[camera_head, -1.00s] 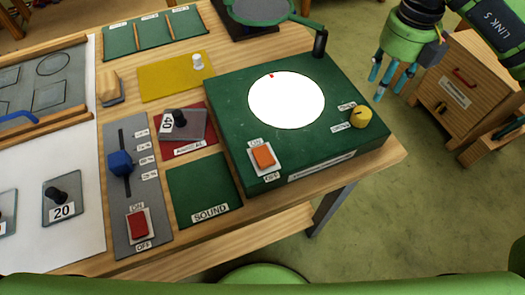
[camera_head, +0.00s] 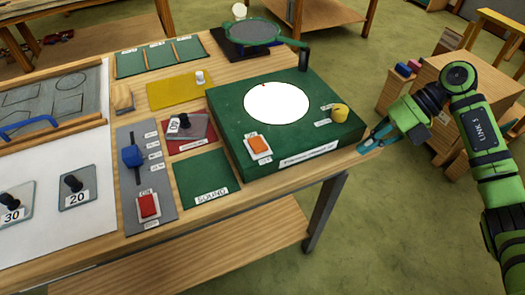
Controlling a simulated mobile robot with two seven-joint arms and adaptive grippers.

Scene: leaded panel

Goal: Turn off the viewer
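The viewer (camera_head: 225,108) is a green box on the right part of the table, with a bright white round disc (camera_head: 276,103) on top. An orange rocker switch (camera_head: 259,145) with a white plate sits at its front left corner. A yellow knob (camera_head: 340,112) is on its right side. My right gripper (camera_head: 371,143) is just right of the viewer, by the table's right edge, apart from the switch. Its teal fingers are seen from the side, so their gap cannot be made out. My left gripper is not in view.
A red switch (camera_head: 148,205) and blue slider (camera_head: 132,156) are on a grey panel to the left. A green SOUND pad (camera_head: 195,182) lies before the viewer. A green-rimmed magnifier (camera_head: 250,32) stands behind it. A wooden cabinet (camera_head: 455,90) stands right, on the floor.

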